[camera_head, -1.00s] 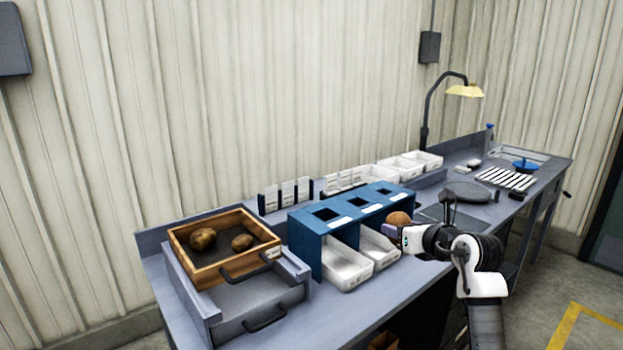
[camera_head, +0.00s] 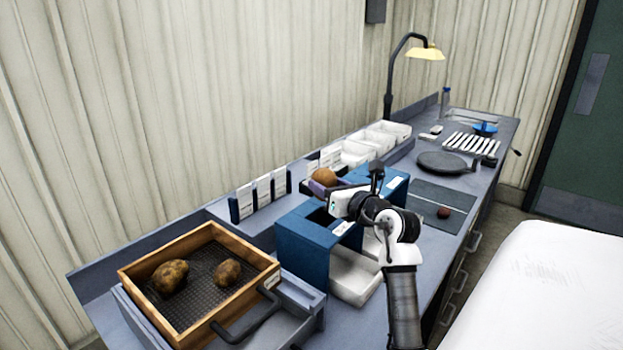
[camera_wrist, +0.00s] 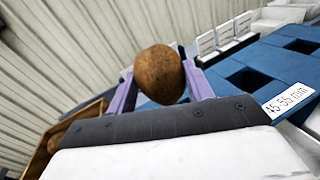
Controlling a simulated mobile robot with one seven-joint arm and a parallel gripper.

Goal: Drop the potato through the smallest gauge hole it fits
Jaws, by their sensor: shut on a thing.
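A brown potato (camera_head: 325,177) is held in my gripper (camera_head: 322,186), above the top of the blue gauge stand (camera_head: 318,254). In the wrist view the potato (camera_wrist: 160,74) sits between the two purple fingers, which are shut on it. The wrist view shows square holes (camera_wrist: 250,78) to the right of the potato and a label (camera_wrist: 288,100) reading 45-55 mm. A white bin (camera_head: 358,275) stands under the stand.
A wooden tray (camera_head: 251,256) with two potatoes (camera_head: 170,276) stands at the front left. White cards (camera_head: 263,190) and white bins (camera_head: 385,140) line the back. A small reddish-brown object (camera_head: 444,212) lies on the dark mat (camera_head: 425,195) right of my arm.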

